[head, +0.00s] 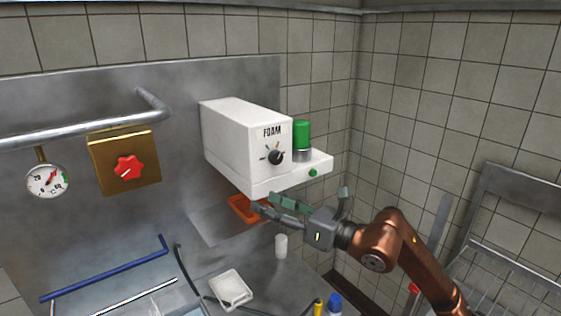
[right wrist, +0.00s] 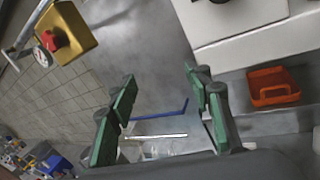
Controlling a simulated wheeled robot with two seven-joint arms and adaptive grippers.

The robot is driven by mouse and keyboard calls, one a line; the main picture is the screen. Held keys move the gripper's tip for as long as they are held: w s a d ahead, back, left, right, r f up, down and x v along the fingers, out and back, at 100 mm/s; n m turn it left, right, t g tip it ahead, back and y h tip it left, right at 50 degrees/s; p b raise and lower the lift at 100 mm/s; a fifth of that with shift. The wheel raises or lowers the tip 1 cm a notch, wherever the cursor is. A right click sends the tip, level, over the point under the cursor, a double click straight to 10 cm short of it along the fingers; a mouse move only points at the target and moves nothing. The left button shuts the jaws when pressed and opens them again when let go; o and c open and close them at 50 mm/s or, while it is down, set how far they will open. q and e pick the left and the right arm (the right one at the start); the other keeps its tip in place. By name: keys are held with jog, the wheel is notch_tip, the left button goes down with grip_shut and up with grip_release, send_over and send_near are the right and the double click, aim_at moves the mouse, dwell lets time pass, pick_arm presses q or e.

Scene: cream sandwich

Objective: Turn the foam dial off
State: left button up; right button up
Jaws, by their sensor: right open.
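The white foam machine (head: 230,145), labelled FOAM, is fixed to the metal wall panel in the head view. Its black dial (head: 276,157) is on the front face, with small marks around it. Part of the white machine (right wrist: 245,28) shows at the upper right of the right wrist view. My right gripper (head: 262,202) is below the machine's front and apart from the dial. In the right wrist view its green-padded fingers (right wrist: 165,115) are spread with nothing between them. My left gripper is not in view.
A green cylinder (head: 302,134) and green button (head: 313,173) are on the machine's side ledge. An orange tray (right wrist: 272,86) lies beneath the machine. A red knob (head: 128,167) on a brass plate, a gauge (head: 47,181) and a pipe are at left. A white cup (head: 281,246) stands below.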

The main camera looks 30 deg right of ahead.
aim_at(278, 160)
jog(key=d+r+m+t+h, duration=0.1)
jog(key=d+r+h, duration=0.5)
jog(key=d+h, duration=0.15)
jog(key=shift+y, duration=0.45)
jog(key=w+p, duration=0.3)
jog(key=w, duration=0.4)
jog(key=shift+d+r, duration=0.1)
jog(key=shift+r, duration=0.05)
jog(key=shift+w, duration=0.5)
jog(key=c, duration=1.1)
